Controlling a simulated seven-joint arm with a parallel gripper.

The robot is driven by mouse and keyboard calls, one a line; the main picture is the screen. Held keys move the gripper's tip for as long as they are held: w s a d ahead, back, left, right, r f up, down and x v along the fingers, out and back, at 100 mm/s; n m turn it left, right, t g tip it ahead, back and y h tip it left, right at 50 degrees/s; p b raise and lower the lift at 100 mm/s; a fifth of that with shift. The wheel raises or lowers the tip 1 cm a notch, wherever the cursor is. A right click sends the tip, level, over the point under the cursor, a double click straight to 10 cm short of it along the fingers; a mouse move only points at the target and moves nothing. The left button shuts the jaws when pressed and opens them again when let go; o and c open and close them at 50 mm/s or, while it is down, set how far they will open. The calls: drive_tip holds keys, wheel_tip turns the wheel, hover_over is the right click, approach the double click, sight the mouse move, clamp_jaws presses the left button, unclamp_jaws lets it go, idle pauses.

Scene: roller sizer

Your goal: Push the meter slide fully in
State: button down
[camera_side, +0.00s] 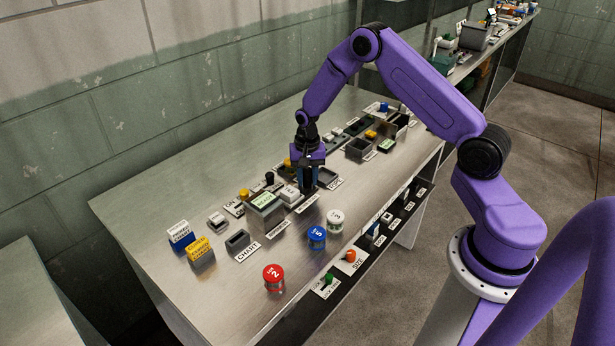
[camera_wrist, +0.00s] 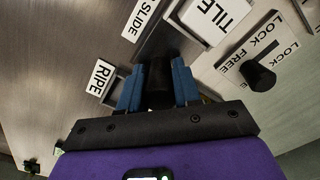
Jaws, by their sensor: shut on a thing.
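My gripper (camera_side: 309,186) points down at the bench among the small fixtures near the middle. In the wrist view, my gripper's blue fingers (camera_wrist: 157,92) are shut on a dark upright knob (camera_wrist: 157,80). The knob stands by a dark strip beside the SLIDE label (camera_wrist: 139,18), so it looks like the meter slide's handle. The strip runs from the knob toward the white TILE block (camera_wrist: 215,16). How far in the slide sits cannot be told. In the side view my fingers hide the knob; the SLIDE label (camera_side: 307,204) lies just in front.
A lock plate with a black knob (camera_wrist: 258,76) is close to the right of my fingers in the wrist view. The RIPE label (camera_wrist: 101,77) is at left.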

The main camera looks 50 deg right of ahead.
sight(282, 194)
drive_tip(key=a, duration=1)
drive_tip(key=shift+a, duration=0.15)
drive_tip(key=c, duration=1.1)
unclamp_jaws()
drive_tip(key=shift+a, duration=0.1)
drive_tip(key=shift+r, duration=0.1)
wheel_tip(282, 194, up, 17)
drive_tip(key=shift+r, duration=0.15)
